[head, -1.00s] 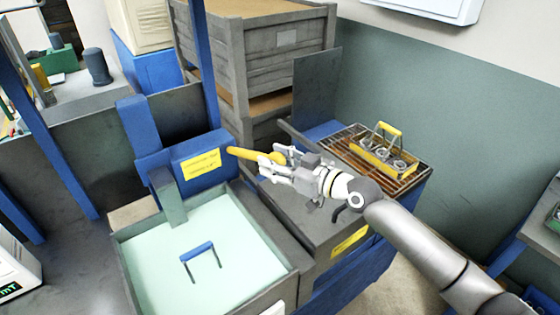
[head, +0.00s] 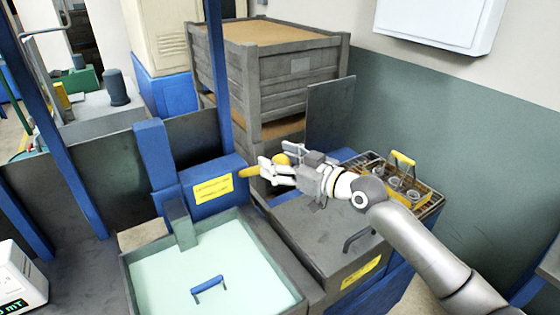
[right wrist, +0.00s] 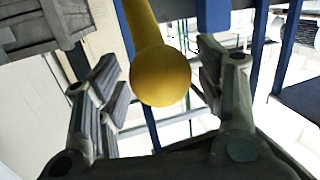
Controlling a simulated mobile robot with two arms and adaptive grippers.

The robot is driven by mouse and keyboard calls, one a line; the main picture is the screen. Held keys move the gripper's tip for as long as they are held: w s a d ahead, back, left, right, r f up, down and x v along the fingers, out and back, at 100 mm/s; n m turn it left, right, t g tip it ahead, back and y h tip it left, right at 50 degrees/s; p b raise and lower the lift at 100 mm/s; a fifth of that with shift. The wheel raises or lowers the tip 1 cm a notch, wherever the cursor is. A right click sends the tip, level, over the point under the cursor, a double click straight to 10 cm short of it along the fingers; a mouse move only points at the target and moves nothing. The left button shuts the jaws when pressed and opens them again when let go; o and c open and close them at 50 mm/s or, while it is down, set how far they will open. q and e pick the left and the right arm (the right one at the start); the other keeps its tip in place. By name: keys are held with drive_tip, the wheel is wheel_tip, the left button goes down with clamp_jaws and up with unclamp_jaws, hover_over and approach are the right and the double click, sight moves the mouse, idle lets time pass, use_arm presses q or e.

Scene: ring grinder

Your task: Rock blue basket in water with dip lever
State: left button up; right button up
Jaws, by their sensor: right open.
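The yellow dip lever (head: 249,172) sticks out to the right from a blue housing (head: 217,188) with a yellow label, its outer end tilted up. My right gripper (head: 277,158) is open at the lever's round knob. In the right wrist view the yellow knob (right wrist: 160,76) sits between the two spread fingers, with gaps at the sides. The blue basket (head: 208,284) shows only its handle above the pale green water (head: 170,275) in the grey tank. The rest of it is hidden under the water. My left gripper is out of view.
A yellow carrier (head: 420,193) with metal rings stands on a brown grate to the right of my right gripper. A grey lidded box (head: 325,235) lies below my right arm. Grey crates (head: 300,80) and a blue post (head: 219,90) stand behind the lever.

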drive_tip(key=shift+s+d, duration=0.1)
drive_tip(key=shift+d, duration=0.05)
drive_tip(key=v, duration=1.1)
drive_tip(key=shift+s+d, duration=0.25)
drive_tip(key=shift+s, duration=0.05)
